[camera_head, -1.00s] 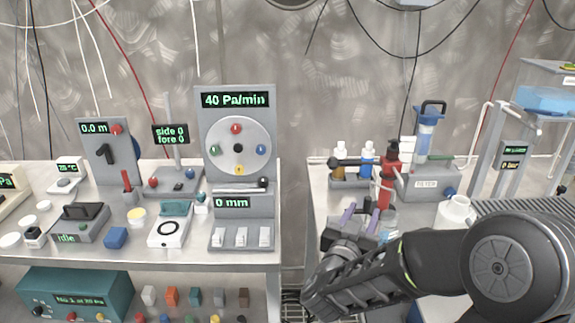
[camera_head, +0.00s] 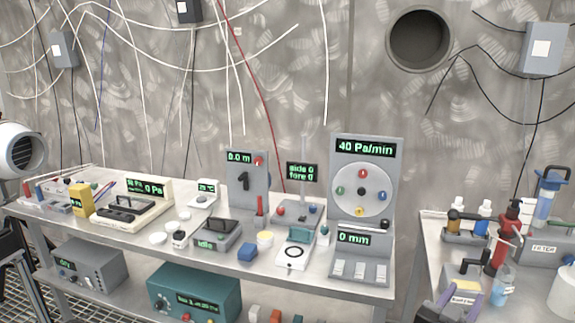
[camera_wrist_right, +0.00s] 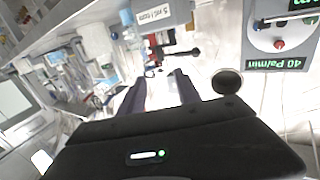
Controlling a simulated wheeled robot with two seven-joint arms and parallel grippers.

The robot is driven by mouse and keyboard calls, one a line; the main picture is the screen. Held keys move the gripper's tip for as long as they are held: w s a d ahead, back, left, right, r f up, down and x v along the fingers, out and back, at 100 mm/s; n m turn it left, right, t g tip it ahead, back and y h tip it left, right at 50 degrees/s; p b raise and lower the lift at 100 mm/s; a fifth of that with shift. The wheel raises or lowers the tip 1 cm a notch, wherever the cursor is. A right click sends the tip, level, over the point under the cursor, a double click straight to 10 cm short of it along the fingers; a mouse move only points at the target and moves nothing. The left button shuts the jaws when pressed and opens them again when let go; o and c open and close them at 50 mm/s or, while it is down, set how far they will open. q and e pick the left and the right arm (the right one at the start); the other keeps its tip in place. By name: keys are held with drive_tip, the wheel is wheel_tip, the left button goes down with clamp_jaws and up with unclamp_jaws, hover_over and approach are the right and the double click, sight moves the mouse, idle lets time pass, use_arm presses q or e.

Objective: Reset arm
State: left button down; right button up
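My right gripper (camera_head: 450,303) shows at the bottom edge of the head view, in front of the right-hand bench. A small labelled box (camera_head: 465,287) appears just beyond the fingers in the head view. A labelled block (camera_wrist_right: 158,13) also shows beyond them in the wrist view. My left gripper is not in view.
The left bench (camera_head: 340,283) carries several instruments, including the 40 Pa/min dial panel (camera_head: 367,150). A gap separates the benches.

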drive_tip(key=w+a+f+n+g+y+p, duration=0.15)
drive_tip(key=a+f+n+y, duration=0.35)
drive_tip(key=a+f+y, duration=1.05)
use_arm(q)
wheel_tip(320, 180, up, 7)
drive_tip(key=p, duration=0.6)
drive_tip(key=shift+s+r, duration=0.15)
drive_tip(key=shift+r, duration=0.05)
use_arm(e)
drive_tip(key=s+a+f+n+g, duration=0.1)
drive_tip(key=s+a+f+g, duration=0.2)
drive_tip(key=s+a+f, duration=0.2)
drive_tip(key=s+a+f+g+y, duration=0.1)
drive_tip(key=s+a+f+g, duration=0.3)
drive_tip(key=s+f, duration=0.4)
drive_tip(key=s+a+f+n+g, duration=0.1)
drive_tip(key=s+a+f+g, duration=0.2)
drive_tip(key=s+a+f, duration=0.4)
drive_tip(key=s, duration=0.6)
drive_tip(key=shift+f+n+y, duration=0.2)
drive_tip(key=shift+n+y, duration=0.1)
drive_tip(key=shift+y, duration=0.05)
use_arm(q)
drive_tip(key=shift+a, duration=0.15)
use_arm(e)
drive_tip(key=shift+g, duration=0.25)
